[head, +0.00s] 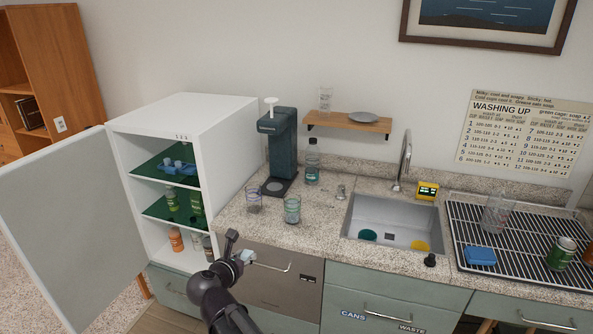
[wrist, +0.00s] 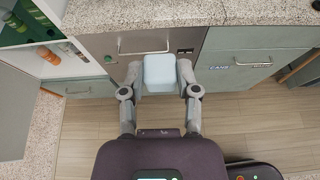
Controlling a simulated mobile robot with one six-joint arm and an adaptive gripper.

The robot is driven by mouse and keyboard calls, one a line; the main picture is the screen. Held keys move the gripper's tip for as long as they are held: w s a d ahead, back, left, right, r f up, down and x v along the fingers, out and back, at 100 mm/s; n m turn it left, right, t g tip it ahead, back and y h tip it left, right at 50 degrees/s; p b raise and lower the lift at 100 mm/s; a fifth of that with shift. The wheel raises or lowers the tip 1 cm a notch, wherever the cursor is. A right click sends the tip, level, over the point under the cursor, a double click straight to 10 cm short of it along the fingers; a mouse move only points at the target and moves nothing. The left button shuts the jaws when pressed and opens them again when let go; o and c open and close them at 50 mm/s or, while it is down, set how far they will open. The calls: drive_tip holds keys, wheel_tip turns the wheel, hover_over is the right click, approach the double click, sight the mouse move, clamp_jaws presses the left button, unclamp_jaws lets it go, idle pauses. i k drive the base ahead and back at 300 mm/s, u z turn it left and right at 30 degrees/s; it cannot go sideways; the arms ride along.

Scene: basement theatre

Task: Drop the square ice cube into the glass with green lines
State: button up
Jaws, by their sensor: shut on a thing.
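My gripper (head: 240,254) is shut on a pale blue square ice cube (wrist: 160,72), which sits between the two fingers in the wrist view. The cube also shows small at the fingertips in the head view (head: 248,256). The gripper is in front of the counter, before the grey dishwasher-like panel and beside the open fridge. A glass with green lines (head: 292,210) stands upright on the counter, above and to the right of the gripper in the head view. A second glass with purplish markings (head: 253,200) stands to its left.
The open white fridge (head: 212,123) holds bottles and a blue tray (head: 178,168); its door (head: 60,225) swings out at left. A dark drink machine (head: 281,145) and a bottle (head: 312,165) stand behind the glasses. The sink (head: 385,220) and drying rack (head: 520,243) are right.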

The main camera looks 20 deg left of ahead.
sight(294, 220)
drive_tip(key=i, duration=0.9)
drive_tip(key=u, duration=0.05)
